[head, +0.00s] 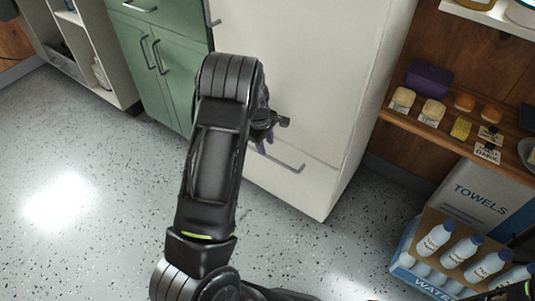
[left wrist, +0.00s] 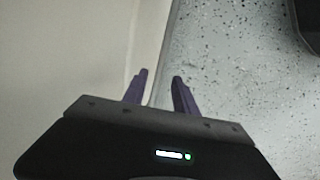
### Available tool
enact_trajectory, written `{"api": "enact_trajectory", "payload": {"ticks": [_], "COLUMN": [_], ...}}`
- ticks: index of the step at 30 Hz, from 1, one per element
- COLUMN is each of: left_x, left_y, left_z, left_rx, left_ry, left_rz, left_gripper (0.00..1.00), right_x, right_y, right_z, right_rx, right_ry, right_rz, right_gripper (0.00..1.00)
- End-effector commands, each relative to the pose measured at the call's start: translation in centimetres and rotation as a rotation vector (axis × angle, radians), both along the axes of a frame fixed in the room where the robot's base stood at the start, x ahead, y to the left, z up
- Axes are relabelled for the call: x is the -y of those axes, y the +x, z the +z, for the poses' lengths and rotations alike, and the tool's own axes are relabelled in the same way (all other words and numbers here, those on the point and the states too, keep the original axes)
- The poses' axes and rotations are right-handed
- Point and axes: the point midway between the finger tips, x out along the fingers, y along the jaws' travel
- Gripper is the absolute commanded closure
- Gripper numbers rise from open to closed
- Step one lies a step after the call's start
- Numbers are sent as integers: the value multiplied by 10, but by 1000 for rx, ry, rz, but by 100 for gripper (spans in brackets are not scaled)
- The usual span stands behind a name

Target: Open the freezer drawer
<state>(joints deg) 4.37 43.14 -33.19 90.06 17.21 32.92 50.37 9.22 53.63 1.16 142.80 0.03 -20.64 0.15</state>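The white freezer drawer (head: 300,188) is the lowest front panel of a tall white fridge (head: 315,70) in the head view. It looks flush with the front above it. Its thin grey bar handle (head: 287,163) runs across its upper part; the left end is near my gripper. My left gripper (head: 264,147) is beside that left end, partly hidden behind my own arm. In the left wrist view its two purple fingers (left wrist: 160,88) are apart with nothing seen between them. The handle cannot be made out there, and contact cannot be told. My right gripper is not in view.
Green cabinets (head: 160,60) stand left of the fridge. At the right are a wooden shelf (head: 455,135) with small goods, a towels box (head: 480,195) and a crate of water bottles (head: 425,270). The speckled floor (head: 100,170) before the fridge is clear.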

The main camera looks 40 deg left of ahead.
Motion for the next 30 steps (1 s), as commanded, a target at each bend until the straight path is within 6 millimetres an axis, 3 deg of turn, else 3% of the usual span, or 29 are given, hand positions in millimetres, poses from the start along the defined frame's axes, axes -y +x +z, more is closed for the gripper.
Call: {"api": "enact_trajectory", "payload": {"ticks": [6, 12, 21, 30], "left_x": [0, 1, 1, 1], "left_y": [6, 11, 11, 11], "left_z": [-39, -57, -58, -58], "left_rx": [-2, 0, 1, 0], "left_ry": [0, -1, 0, 0], "left_rz": [-1, -1, -1, -1], "left_gripper": [66, 66, 66, 89], "right_x": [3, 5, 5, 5], "right_y": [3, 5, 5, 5], "right_z": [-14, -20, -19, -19], "right_rx": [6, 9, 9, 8], "right_ry": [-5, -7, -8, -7], "right_rz": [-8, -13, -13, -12], "right_gripper": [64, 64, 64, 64]}}
